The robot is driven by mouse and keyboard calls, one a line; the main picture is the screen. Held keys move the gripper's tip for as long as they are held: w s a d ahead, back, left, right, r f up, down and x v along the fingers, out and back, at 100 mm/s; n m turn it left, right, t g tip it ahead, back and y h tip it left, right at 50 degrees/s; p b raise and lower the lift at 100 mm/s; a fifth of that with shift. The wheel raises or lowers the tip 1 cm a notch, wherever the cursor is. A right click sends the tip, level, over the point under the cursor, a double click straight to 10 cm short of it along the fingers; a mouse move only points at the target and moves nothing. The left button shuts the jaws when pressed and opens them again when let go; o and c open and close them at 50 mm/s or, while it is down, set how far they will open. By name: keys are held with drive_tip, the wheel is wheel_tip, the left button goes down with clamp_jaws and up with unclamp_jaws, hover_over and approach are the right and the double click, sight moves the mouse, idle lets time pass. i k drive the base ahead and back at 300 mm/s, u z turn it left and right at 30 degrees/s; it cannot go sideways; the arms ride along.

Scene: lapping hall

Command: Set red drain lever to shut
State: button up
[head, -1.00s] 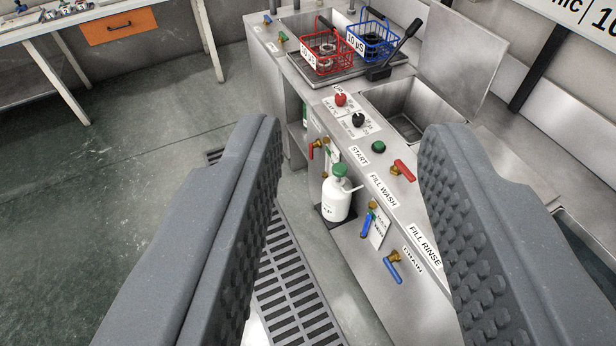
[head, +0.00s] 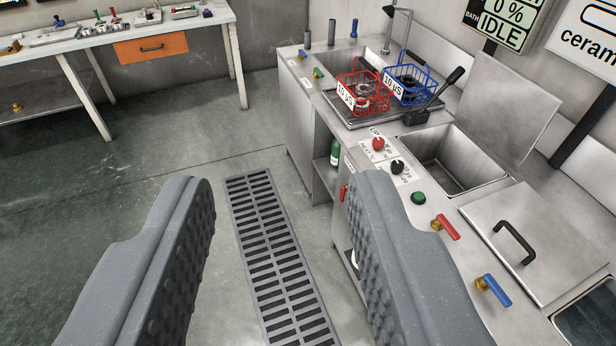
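A red lever (head: 343,193) on the front face of the steel bench shows just left of my right finger, partly hidden by it. Its label and exact angle cannot be read now. A second red lever (head: 447,228) sits on a brass valve on the bench top, right of the finger. My gripper (head: 282,182) is open and empty, with its two grey padded fingers wide apart. The right finger overlaps the bench front in the picture; I see no contact.
The steel bench carries a red basket (head: 362,95), a blue basket (head: 408,80), a red knob (head: 378,143), a black knob (head: 397,167), a green button (head: 418,198) and a blue lever (head: 494,289). A floor grate (head: 272,250) runs alongside. Open floor lies left, before a table (head: 110,38).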

sight(344, 187)
drive_tip(key=u, duration=0.25)
drive_tip(key=i, duration=1.45)
drive_tip(key=z, duration=0.3)
